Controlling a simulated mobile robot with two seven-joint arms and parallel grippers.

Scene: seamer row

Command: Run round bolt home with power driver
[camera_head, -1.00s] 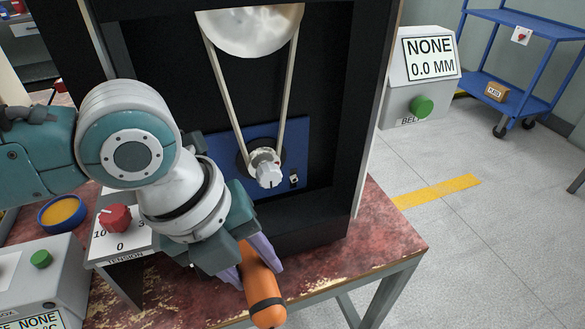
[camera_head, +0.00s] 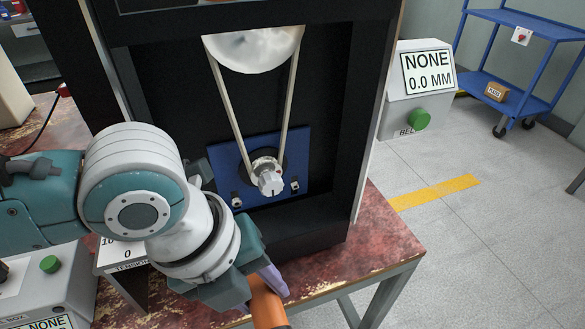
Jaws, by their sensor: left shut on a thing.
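My left gripper (camera_head: 258,284) is shut on an orange cylindrical tool (camera_head: 268,306), apparently the power driver. The tool tilts downward over the table's front edge, and its lower end runs out of the picture. A blue plate (camera_head: 217,160) sits inside the black frame, up and behind the gripper. It carries a light knob-like pulley (camera_head: 269,180) with a belt around it. Two small dark-and-white fittings are on the plate, one at the left (camera_head: 237,201) and one at the right (camera_head: 294,184). I cannot tell whether either is the round bolt. My right gripper is out of view.
The black frame (camera_head: 337,120) stands on a worn red table (camera_head: 385,240). A large pale wheel (camera_head: 255,48) holds the belt's upper end. A tension box (camera_head: 122,257) and a control box (camera_head: 62,280) lie at the left. A belt display (camera_head: 420,85) and blue cart (camera_head: 510,105) stand beyond.

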